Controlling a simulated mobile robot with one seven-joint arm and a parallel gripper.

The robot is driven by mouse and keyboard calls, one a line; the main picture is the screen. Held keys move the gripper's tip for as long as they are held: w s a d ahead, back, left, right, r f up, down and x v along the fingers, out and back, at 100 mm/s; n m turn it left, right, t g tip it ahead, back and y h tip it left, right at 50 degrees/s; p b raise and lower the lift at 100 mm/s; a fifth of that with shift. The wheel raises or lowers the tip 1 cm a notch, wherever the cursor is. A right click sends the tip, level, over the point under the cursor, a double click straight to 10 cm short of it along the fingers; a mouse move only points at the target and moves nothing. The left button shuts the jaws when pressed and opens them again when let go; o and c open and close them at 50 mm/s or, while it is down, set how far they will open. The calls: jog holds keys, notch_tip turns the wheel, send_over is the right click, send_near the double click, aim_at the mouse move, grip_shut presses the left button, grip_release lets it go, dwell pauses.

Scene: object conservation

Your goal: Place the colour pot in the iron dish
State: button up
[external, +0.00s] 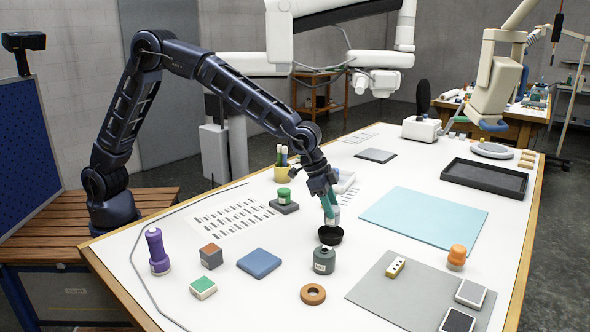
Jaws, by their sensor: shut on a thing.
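My gripper (329,204) points down over the table's middle. It is shut on a small pale and teal thing (333,217), which I take to be the colour pot; the fingers hide much of it. Directly below is the iron dish (330,236), a small round black bowl on the white table. The held pot is at or just above the dish's rim; I cannot tell whether it touches the inside.
A dark grey-green pot (324,261) stands close in front of the dish. A green-topped pot (284,196) stands behind left, near a yellow cup (282,173). The light-blue mat (424,220) is clear.

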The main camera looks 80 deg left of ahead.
jog(key=shift+f, duration=2.5)
jog(key=shift+f, duration=0.15)
jog(key=o, duration=1)
